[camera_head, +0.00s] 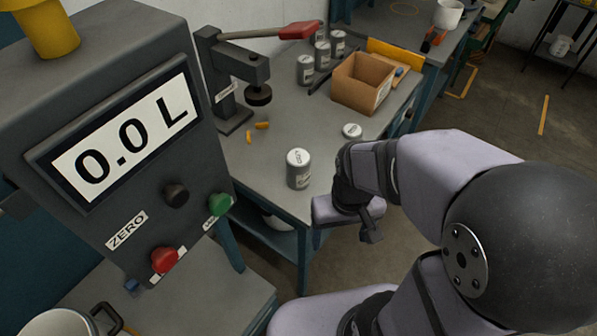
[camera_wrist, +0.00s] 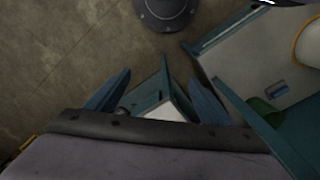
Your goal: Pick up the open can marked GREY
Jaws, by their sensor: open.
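A grey can (camera_head: 298,170) stands upright near the front edge of the workbench. Its pale top carries small dark lettering that I cannot read for certain, and I cannot tell whether the can is open. A pale disc-like lid or low can (camera_head: 352,131) lies behind it to the right. My gripper shows in the wrist view (camera_wrist: 160,78) with its two blue fingers spread apart and nothing between them. In the head view my arm's end is right of the grey can, apart from it, beyond the bench's front edge. The can is not in the wrist view.
A lever press (camera_head: 238,80) with a red handle stands at the bench's back left. Several closed-looking cans (camera_head: 305,70) stand behind, beside a cardboard box (camera_head: 362,83). Small orange pieces (camera_head: 262,125) lie near the press. A console (camera_head: 120,120) reading 0.0 L fills the left.

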